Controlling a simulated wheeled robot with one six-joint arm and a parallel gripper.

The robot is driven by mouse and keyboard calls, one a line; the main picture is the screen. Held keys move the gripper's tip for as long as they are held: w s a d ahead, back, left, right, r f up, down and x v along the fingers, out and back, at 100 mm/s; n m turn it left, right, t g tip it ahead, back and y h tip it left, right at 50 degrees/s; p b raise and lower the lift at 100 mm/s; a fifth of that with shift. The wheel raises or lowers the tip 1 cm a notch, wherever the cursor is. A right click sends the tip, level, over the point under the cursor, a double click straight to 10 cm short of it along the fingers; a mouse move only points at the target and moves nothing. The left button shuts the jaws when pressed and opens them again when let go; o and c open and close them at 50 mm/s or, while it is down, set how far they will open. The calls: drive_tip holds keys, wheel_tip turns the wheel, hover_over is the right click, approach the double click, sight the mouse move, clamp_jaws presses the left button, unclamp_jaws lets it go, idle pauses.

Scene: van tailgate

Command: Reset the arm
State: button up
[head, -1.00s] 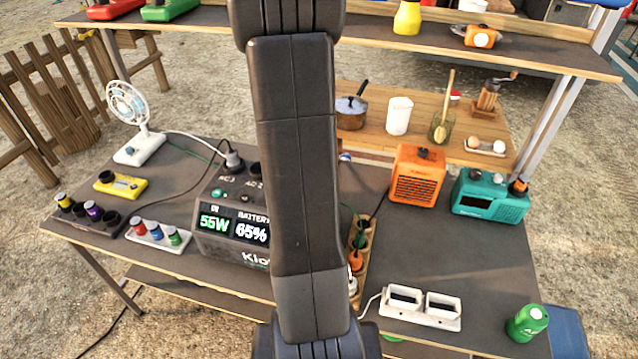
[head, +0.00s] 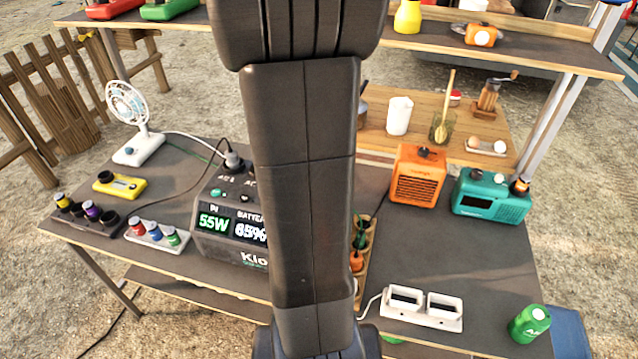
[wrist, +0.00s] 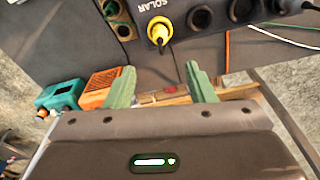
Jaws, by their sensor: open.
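My gripper (wrist: 163,88) shows in the wrist view with its two green fingers apart and nothing between them. The gripper itself is out of sight in the head view, where my dark arm stands upright across the middle. The power station (head: 228,225) sits on the dark table, its display reading 55W and 65%, its right part hidden behind my arm. In the wrist view a yellow plug (wrist: 160,32) sits in a socket under the word SOLAR, beyond the fingers.
A shelf (head: 555,52) crosses the back. The table's right middle is clear.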

drive_tip(key=shift+f, duration=0.1)
idle(0.3)
drive_tip(key=f, duration=0.4)
drive_tip(key=w+f, duration=0.1)
drive_tip(key=f, duration=0.4)
drive_tip(key=f+p, duration=0.1)
drive_tip(key=f, duration=0.3)
drive_tip(key=shift+w+d+f, duration=0.2)
drive_tip(key=shift+w+d, duration=0.05)
drive_tip(key=shift+d, duration=0.15)
drive_tip(key=shift+r+p, duration=0.3)
